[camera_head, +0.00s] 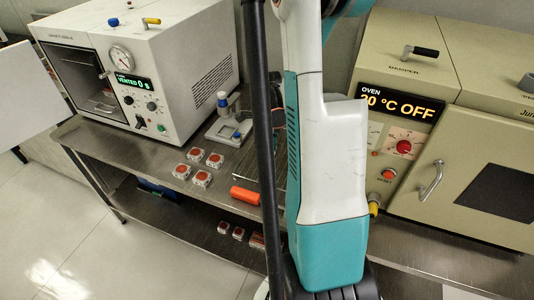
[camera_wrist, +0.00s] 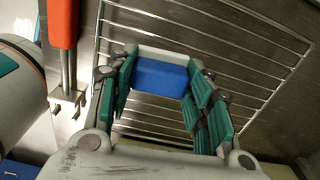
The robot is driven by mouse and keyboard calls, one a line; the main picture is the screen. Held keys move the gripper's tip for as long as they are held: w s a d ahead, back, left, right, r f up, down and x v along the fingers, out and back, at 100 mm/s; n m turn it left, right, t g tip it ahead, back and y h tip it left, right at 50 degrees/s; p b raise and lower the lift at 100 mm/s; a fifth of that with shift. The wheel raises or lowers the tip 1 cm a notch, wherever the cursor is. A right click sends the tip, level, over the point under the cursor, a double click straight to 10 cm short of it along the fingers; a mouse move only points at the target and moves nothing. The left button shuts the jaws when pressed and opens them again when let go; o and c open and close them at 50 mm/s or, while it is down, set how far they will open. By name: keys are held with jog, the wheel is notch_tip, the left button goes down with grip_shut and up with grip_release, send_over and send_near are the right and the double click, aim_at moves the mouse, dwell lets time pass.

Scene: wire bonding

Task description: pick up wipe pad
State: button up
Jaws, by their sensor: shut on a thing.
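The wipe pad (camera_wrist: 160,78) is a blue block with a white upper side, seen in the wrist view between the teal finger pads. My gripper (camera_wrist: 160,70) is shut on it, with one finger at each side. A wire rack (camera_wrist: 225,35) shows behind and beyond the pad; I cannot tell whether the pad touches it. In the head view my own arm stands in front, and the gripper and pad are hidden.
An orange-handled tool (camera_wrist: 62,25) is left of my gripper. In the head view, a white vacuum machine (camera_head: 180,60) stands left on the steel bench (camera_head: 95,135), with several red-and-white parts (camera_head: 201,178) before it. A beige oven (camera_head: 400,80) stands right.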

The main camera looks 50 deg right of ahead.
notch_tip(320, 180, up, 17)
jog(key=p, duration=0.5)
